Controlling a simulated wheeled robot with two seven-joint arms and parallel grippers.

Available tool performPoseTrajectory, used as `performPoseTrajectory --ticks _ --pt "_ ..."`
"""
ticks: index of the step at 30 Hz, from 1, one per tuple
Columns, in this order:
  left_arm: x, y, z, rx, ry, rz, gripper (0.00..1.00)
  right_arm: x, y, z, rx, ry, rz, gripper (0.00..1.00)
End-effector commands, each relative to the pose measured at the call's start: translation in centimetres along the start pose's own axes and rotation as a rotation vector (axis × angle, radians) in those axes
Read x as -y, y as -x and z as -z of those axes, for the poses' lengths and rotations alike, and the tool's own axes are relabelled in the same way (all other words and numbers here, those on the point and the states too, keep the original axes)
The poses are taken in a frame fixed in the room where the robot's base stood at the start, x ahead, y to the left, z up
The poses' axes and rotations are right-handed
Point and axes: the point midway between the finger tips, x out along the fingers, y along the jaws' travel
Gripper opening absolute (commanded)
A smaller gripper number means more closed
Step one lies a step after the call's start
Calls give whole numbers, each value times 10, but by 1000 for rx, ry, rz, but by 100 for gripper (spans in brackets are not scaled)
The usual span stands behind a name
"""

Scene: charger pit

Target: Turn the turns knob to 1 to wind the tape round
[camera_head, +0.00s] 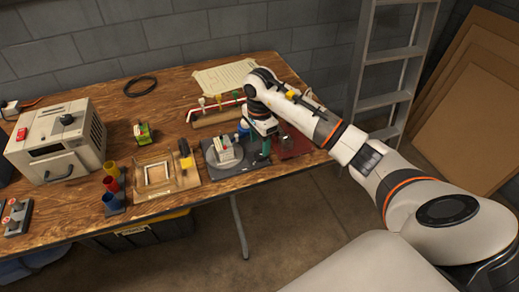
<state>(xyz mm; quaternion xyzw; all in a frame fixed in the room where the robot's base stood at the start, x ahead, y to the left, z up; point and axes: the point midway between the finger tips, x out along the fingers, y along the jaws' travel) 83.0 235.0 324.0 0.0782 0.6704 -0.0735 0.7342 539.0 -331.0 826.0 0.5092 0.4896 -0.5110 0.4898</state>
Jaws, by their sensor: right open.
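A small pale device (226,147) with a little red on it stands on a dark plate (213,174) near the front edge of the workbench. A blue round part (243,128) shows at its upper right. I cannot make out the turns knob, its marks or any tape at this size. My right gripper (262,157) reaches down from the right, close beside the device on its right, with dark green fingers. It is open, and nothing shows held in it. I cannot tell whether it touches the device. My left gripper is out of view.
The workbench (150,112) also holds a beige box (62,141), coloured cups (112,184), a framed wooden board (158,174) and a rack with a red-and-white bar (215,113). A dark red mat (292,143) lies right of my gripper. A ladder (393,54) stands behind my right arm.

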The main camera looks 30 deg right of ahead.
Motion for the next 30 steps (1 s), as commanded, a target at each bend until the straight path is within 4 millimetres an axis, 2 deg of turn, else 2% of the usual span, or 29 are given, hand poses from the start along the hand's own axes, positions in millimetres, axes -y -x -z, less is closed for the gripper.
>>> performPoseTrajectory --ticks 3,7,12,19,27,30 --pt "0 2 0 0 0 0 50 1 -20 1 -3 -1 3 52" --pt "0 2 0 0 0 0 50 0 -34 1 -3 1 1 52" --pt "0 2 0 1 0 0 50 0 -41 1 -2 0 -1 52" --pt "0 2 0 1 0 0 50 0 -41 1 -2 1 -2 52" --pt "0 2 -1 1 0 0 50 0 -41 1 -2 1 -1 8" --pt "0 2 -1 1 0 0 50 0 -41 1 -2 -1 -1 8"
